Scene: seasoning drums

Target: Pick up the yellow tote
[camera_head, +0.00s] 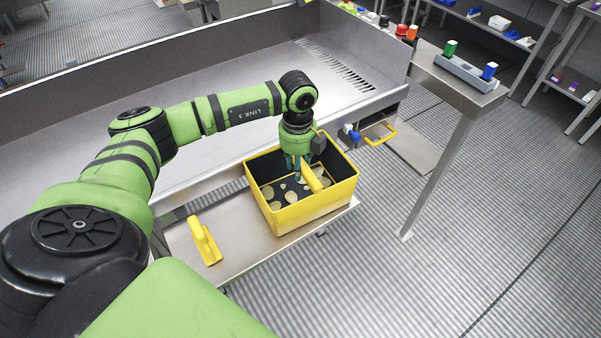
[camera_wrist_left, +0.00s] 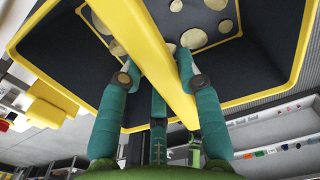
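The yellow tote (camera_head: 311,210) stands upright on a metal shelf in the head view. It has a dark inside with several pale round pieces on its bottom, and a yellow bar (camera_head: 312,179) that also crosses the left wrist view (camera_wrist_left: 150,55). My left gripper (camera_head: 296,170) reaches down into the tote's opening. In the left wrist view its teal fingers (camera_wrist_left: 157,62) lie on both sides of the bar, tips close to it. I cannot tell whether they press on it. My right gripper is not in view.
A yellow handled object (camera_head: 204,241) lies on the metal shelf (camera_head: 240,222) left of the tote. A long steel trough (camera_head: 225,140) runs behind. A narrow steel table (camera_head: 463,92) with green and blue items stands at the right. The ribbed floor at the right is clear.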

